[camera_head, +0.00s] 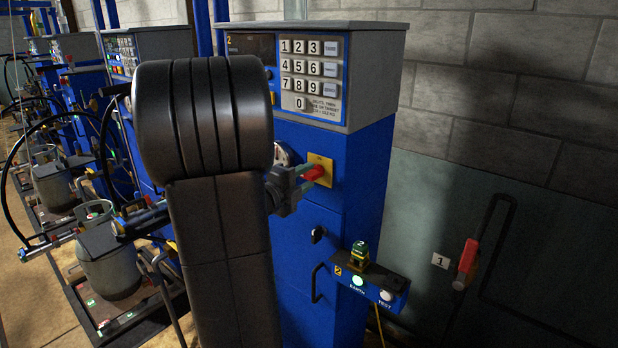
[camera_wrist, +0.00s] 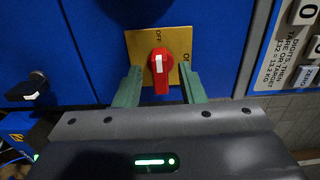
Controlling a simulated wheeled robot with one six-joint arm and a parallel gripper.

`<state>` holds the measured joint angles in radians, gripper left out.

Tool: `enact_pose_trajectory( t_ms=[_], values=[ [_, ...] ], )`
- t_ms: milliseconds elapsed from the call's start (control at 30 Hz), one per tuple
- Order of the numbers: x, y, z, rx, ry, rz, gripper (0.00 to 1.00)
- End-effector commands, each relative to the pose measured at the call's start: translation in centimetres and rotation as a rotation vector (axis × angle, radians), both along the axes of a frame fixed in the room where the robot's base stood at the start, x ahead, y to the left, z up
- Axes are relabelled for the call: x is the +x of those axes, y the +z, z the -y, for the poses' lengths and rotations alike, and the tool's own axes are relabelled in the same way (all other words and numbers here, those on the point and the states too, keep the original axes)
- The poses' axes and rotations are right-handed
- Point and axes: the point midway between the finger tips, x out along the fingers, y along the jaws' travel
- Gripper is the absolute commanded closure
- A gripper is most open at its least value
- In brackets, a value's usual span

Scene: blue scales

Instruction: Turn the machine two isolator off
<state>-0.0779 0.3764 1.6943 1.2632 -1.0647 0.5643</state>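The isolator of machine two is a red knob (camera_wrist: 161,72) on a yellow plate (camera_wrist: 180,40) on the blue cabinet. In the wrist view its bar stands upright, with a white mark on the upper half, towards the word OFF at the plate's top. ON is at the plate's right edge. In the head view the knob (camera_head: 315,174) and plate (camera_head: 322,163) show beside my gripper (camera_head: 305,178). My gripper (camera_wrist: 160,78) is open. Its two green fingers stand either side of the knob, with visible gaps in the wrist view. My arm hides part of the cabinet.
A keypad (camera_head: 310,72) is above the plate. A black cabinet handle (camera_head: 318,234) and a box with earth and test buttons (camera_head: 372,280) are below. Gas cylinders (camera_head: 108,255) stand on scales at the left. A grey wall is at the right.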

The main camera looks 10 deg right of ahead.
Motion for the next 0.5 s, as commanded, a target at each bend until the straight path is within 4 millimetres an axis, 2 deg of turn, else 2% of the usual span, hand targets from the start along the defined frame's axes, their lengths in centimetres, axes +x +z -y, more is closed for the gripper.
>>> enact_pose_trajectory(
  t_ms=[200, 500],
  values=[
    [-2.9, -0.2, -4.0, 0.000, 0.006, 0.001, 0.64],
    [-6.2, -0.1, -8.1, 0.001, 0.004, 0.001, 0.64]
  ],
)
